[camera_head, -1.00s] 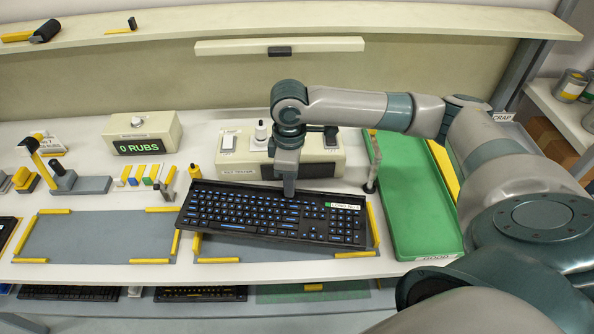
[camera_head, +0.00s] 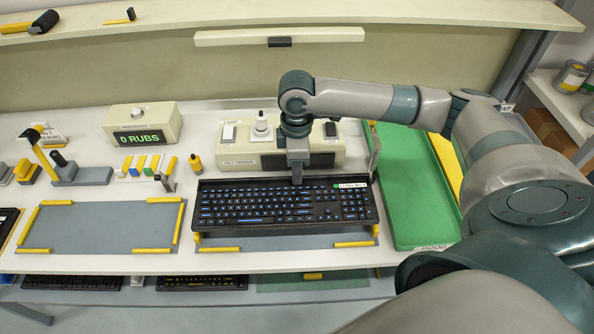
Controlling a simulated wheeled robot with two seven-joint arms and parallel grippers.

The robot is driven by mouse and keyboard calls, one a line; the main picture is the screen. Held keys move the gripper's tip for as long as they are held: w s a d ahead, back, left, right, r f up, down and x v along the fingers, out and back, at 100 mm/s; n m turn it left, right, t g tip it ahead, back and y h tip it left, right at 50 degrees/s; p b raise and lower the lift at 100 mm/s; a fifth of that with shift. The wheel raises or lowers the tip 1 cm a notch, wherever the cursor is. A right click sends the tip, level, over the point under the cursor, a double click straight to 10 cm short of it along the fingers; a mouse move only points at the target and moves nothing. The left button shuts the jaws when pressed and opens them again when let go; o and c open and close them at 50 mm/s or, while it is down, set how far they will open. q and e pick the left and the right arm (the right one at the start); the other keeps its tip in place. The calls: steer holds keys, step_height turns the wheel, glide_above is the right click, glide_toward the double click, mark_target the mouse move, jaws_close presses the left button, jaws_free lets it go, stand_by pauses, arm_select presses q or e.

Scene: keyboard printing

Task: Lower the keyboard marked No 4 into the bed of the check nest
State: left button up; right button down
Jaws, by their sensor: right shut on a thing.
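A black keyboard (camera_head: 270,208) with blue-lit keys hangs level over the right-hand grey bed, the check nest (camera_head: 290,242). A small green and white label (camera_head: 349,185) is at its upper right; its writing is too small to read surely. My right gripper (camera_head: 296,180) is shut on the keyboard's far edge, right of its middle. The keyboard hides most of the bed; its near strip and yellow corner guides (camera_head: 354,243) show. Whether the keyboard touches the bed I cannot tell. My left gripper is not in view.
An empty grey bed with yellow guides (camera_head: 100,228) lies to the left. A cream tester box (camera_head: 245,160) stands behind the keyboard, and a green tray (camera_head: 405,190) lies to the right. A "0 RUBS" counter (camera_head: 142,125) stands at the back left.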

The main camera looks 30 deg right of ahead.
steer(key=shift+f+b, duration=2.45)
steer(key=shift+b, duration=0.45)
steer(key=shift+f+p, duration=0.3)
steer(key=shift+f, duration=0.35)
steer(key=shift+p, duration=0.65)
steer(key=shift+f+p, duration=0.1)
steer(key=shift+p, duration=0.45)
steer(key=shift+f+p, duration=0.85)
stand_by(1.0)
steer(key=c, duration=1.8)
jaws_free()
